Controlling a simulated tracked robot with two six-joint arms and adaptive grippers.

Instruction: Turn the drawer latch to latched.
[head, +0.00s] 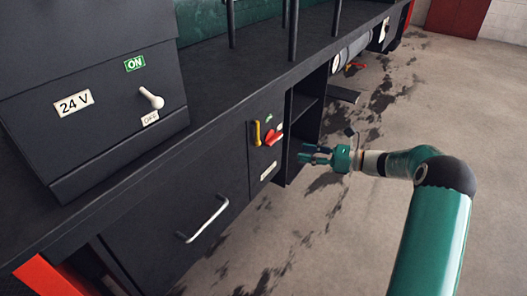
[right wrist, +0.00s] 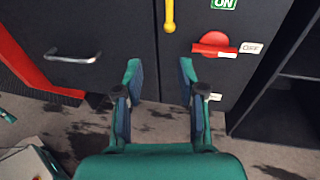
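A yellow lever (head: 256,133), which looks like the drawer latch, hangs straight down just right of the drawer front (head: 170,215). It also shows at the top of the right wrist view (right wrist: 169,15). The drawer front has a silver bar handle (head: 203,219) and looks closed. My right gripper (head: 305,153) is open and empty, in front of the cabinet and to the right of the lever in the head view. In the right wrist view its fingertips (right wrist: 160,72) are apart, below the lever and not touching it. My left gripper is not in view.
A red rotary switch (head: 273,137) with ON and OFF labels sits close right of the lever. An open shelf recess (head: 305,105) lies beyond it. A 24 V box (head: 95,110) with a white toggle stands on the ledge. The stained floor (head: 330,230) beside the cabinet is clear.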

